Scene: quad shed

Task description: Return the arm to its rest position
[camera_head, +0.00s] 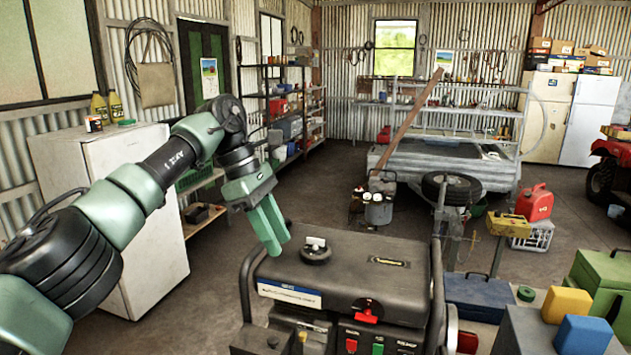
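My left arm comes in from the left, green and black, and reaches over the near floor. My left gripper (274,236) points down, just behind and left of the top of a black generator (350,272). Its two green fingers look close together from this angle, and I see nothing held between them. Whether they are fully shut is unclear. My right gripper is not in view.
The generator has a black cap (316,250) on top and a red switch (367,312). A white fridge (140,180) stands behind my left arm. Yellow (566,304) and blue (583,336) blocks are at lower right.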

